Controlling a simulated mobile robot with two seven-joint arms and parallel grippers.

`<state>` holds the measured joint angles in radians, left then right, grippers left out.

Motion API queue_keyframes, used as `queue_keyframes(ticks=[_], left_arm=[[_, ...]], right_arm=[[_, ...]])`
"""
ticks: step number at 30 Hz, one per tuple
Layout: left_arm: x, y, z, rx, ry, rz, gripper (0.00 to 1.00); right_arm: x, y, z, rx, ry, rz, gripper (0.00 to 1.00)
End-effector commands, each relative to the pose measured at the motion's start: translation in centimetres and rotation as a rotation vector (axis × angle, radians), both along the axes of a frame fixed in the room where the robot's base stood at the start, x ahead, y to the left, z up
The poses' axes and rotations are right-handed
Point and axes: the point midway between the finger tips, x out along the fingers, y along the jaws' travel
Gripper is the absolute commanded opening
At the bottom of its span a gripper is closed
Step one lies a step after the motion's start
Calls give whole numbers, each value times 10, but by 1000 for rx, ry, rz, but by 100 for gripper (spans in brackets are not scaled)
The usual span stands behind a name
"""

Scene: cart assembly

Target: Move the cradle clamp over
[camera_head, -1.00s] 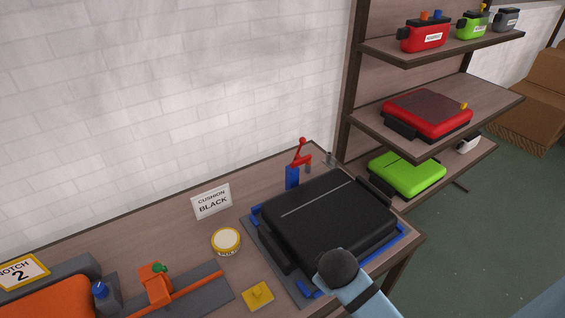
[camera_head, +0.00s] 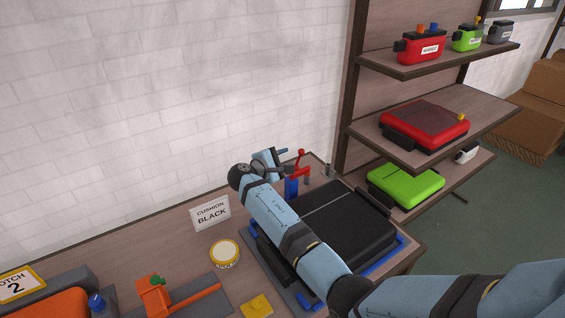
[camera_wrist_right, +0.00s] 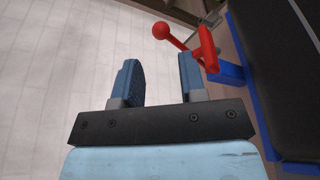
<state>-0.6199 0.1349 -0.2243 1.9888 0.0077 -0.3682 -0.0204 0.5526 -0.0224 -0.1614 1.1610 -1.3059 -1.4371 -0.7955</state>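The cradle clamp, with a red lever and ball knob on a blue post (camera_head: 291,187), stands at the back of the blue cradle (camera_head: 381,263). My right gripper (camera_head: 286,160) is beside the clamp, just left of its red part. In the right wrist view, my right gripper (camera_wrist_right: 160,70) is open and empty. The clamp's red lever (camera_wrist_right: 179,40) reaches across ahead of the fingers, with its ball at the far end. The black case (camera_head: 350,220) lies in the cradle, partly hidden by my right arm. My left gripper is not in view.
An orange clamp (camera_head: 155,296) stands at lower left. Shelves (camera_head: 440,57) with coloured cases rise at the right. A white brick wall is behind.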

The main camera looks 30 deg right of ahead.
Motion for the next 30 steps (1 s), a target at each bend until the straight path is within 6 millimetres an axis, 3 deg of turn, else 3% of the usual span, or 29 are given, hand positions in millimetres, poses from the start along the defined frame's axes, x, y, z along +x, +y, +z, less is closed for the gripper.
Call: queue_keyframes(ticks=[15, 16, 18, 19, 30], left_arm=[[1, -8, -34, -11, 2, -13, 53], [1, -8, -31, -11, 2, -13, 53], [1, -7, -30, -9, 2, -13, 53], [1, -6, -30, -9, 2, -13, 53], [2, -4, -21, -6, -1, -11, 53]], right_arm=[[22, -70, -17, 2, -4, -3, 38], [22, -70, -14, 4, -4, -1, 37], [22, -69, -13, 4, -4, -1, 21], [22, -69, -13, 4, -4, -1, 18], [12, -69, -16, 2, -5, 0, 17]])
